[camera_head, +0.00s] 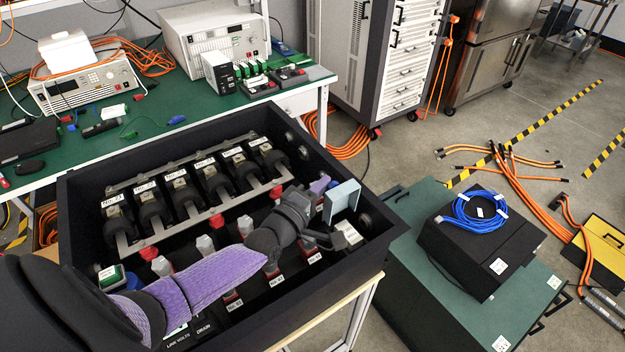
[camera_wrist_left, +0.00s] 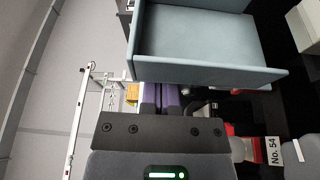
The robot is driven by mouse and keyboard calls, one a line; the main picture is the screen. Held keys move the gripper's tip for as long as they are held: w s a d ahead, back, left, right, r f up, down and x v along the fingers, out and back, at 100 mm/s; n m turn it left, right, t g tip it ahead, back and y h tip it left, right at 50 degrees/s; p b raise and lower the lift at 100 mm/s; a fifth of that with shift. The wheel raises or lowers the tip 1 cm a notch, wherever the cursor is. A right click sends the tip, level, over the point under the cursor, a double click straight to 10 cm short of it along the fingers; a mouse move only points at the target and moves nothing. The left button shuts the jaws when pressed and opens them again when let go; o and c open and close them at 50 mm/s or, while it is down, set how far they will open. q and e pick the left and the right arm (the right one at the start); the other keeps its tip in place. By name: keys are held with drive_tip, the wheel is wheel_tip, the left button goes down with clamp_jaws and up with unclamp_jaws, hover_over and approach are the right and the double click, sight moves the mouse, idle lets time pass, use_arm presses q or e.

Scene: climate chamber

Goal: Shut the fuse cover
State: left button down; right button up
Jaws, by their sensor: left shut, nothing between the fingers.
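The fuse cover (camera_head: 342,200) is a pale blue-grey, box-like lid at the right end of the black fuse box (camera_head: 225,128). It stands raised, and in the left wrist view the cover (camera_wrist_left: 200,45) fills the upper part with its hollow side and rims showing. My left gripper (camera_head: 321,185) reaches across the box from the lower left, with its purple fingers just beside the cover. The fingers (camera_wrist_left: 160,98) are shut and empty, close to the cover's lower rim; I cannot tell whether they touch it. The cover's hinge is hidden. My right gripper is out of view.
Rows of labelled posts and several red-capped fuses (camera_head: 162,266) stand inside the box under my left arm. A green bench (camera_head: 150,120) with instruments lies behind. A black case with a blue cable coil (camera_head: 474,211) sits to the right.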

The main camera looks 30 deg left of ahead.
sight(330, 204)
use_arm(q)
drive_tip(key=shift+s+d+r+m, duration=0.1)
drive_tip(key=shift+s+d+m, duration=0.05)
drive_tip(key=shift+d+m, duration=0.2)
drive_tip(key=shift+s+d+r+m, duration=0.1)
drive_tip(key=shift+d+m, duration=0.15)
drive_tip(key=shift+m, duration=0.2)
drive_tip(key=shift+s+d+p, duration=0.3)
drive_tip(key=shift+d+p, duration=0.2)
drive_tip(key=shift+d, duration=0.2)
drive_tip(key=shift+s+d+f, duration=0.15)
drive_tip(key=shift+s+d, duration=0.1)
drive_tip(key=shift+d, duration=0.35)
